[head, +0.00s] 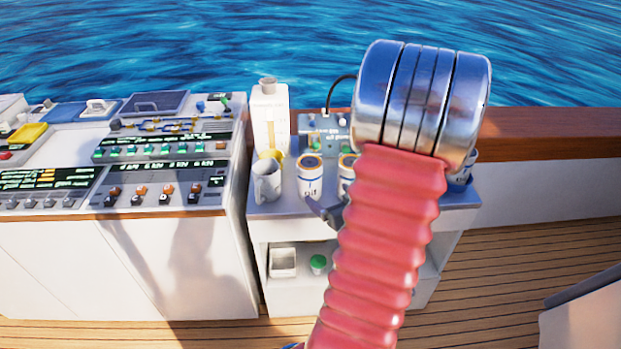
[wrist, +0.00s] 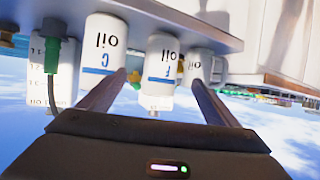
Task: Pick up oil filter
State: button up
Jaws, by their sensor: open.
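A white can with a blue band (head: 310,177), marked "oil", stands upright on the small grey-topped cabinet. In the wrist view, which is upside down, a can marked "oil F" (wrist: 162,65) appears between the fingers of my gripper (wrist: 158,82). I take it to be the oil filter. My gripper is open and empty, one finger on each side of the can in the picture; contact cannot be seen. In the head view, my red arm hides most of the gripper; only a dark finger part (head: 326,212) shows beside the cans.
A can marked "oil C" (wrist: 103,50) stands close on one side, partly hidden by my arm in the head view (head: 346,168). A white mug (head: 267,181) stands on the other. Behind are a white jug (head: 270,118) and a cabled box (head: 325,130).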

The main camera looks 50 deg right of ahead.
aim_at(315, 186)
jog(key=shift+w+a, duration=0.15)
jog(key=shift+w, duration=0.1)
jog(key=shift+w, duration=0.1)
jog(key=x, duration=0.8)
jog(key=shift+w+f, duration=0.15)
jog(key=shift+f, duration=0.05)
jog(key=shift+x, duration=2.6)
jog(key=shift+d, duration=0.2)
jog(key=shift+c, duration=0.7)
jog(key=shift+r, duration=0.1)
jog(key=c, duration=1.1)
